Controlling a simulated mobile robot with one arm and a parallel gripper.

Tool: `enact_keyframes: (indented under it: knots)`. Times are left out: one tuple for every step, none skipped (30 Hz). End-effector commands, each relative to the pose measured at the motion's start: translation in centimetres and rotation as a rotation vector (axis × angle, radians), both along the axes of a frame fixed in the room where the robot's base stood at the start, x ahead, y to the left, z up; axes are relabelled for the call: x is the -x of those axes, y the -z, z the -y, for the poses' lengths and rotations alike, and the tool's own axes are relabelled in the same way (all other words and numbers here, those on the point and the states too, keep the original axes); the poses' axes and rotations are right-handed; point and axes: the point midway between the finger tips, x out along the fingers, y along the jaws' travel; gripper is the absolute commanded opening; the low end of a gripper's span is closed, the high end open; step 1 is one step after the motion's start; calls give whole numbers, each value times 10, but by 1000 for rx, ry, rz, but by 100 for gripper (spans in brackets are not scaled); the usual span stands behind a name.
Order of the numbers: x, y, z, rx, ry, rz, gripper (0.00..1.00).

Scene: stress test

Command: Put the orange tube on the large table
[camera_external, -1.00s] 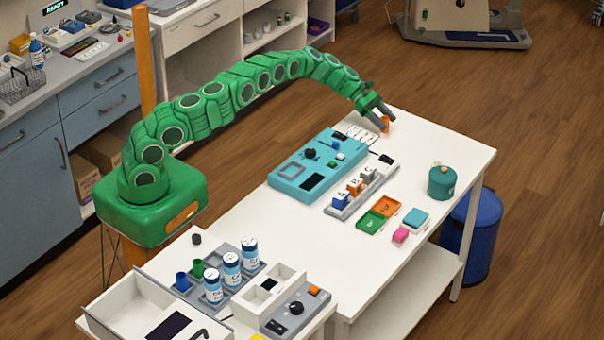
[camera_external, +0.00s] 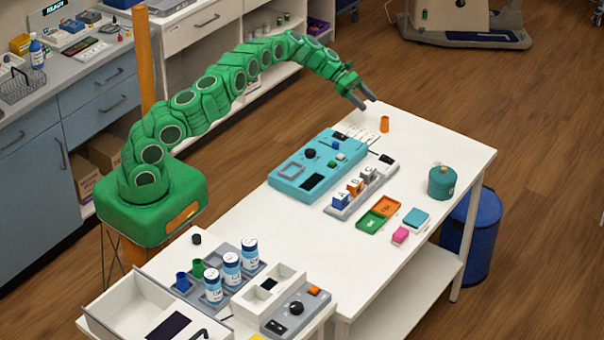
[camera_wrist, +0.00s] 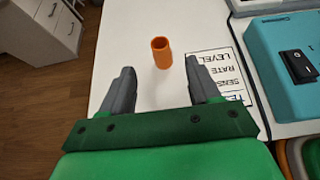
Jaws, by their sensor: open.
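The orange tube (camera_external: 384,124) stands upright on the white large table (camera_external: 440,150), near its far end. In the wrist view the tube (camera_wrist: 161,52) stands on the table's white top, ahead of my gripper and roughly centred between the finger directions. My gripper (camera_external: 369,102) is open and empty, up and to the left of the tube in the external view. Its two grey fingers (camera_wrist: 158,80) show apart in the wrist view, with a clear gap to the tube.
A label sheet (camera_wrist: 215,70) lies beside the tube, with a teal device (camera_external: 318,165) nearer. A rack with lettered blocks (camera_external: 360,190), green and orange trays (camera_external: 378,217) and a teal canister (camera_external: 442,182) stand further along. The table's right side is mostly clear.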

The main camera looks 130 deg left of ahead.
Motion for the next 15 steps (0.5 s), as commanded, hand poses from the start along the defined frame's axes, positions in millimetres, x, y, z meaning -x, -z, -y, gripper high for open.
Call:
enact_keyframes:
  knots:
    - [5, -4, 0, -1, 0, 1, 61]
    - [8, -6, 0, -1, 0, 2, 61]
    - [11, -7, 0, 0, 1, 2, 61]
    - [14, -9, 0, 0, 2, 1, 61]
    - [15, -9, 1, 0, 2, 1, 61]
    - [17, -10, 1, 0, 2, 1, 61]
    - [19, -11, 1, 0, 2, 1, 61]
    - [20, -11, 1, 0, 2, 1, 61]
    - [20, -12, 1, 1, 2, 1, 61]
    - [21, -12, 1, 1, 2, 1, 61]
    - [21, -12, 1, 1, 2, 1, 61]
    - [21, -12, 1, 1, 2, 1, 61]
    - [21, -12, 1, 1, 2, 1, 61]
    - [21, -12, 1, 1, 2, 1, 61]
    - [21, -12, 1, 1, 2, 1, 61]
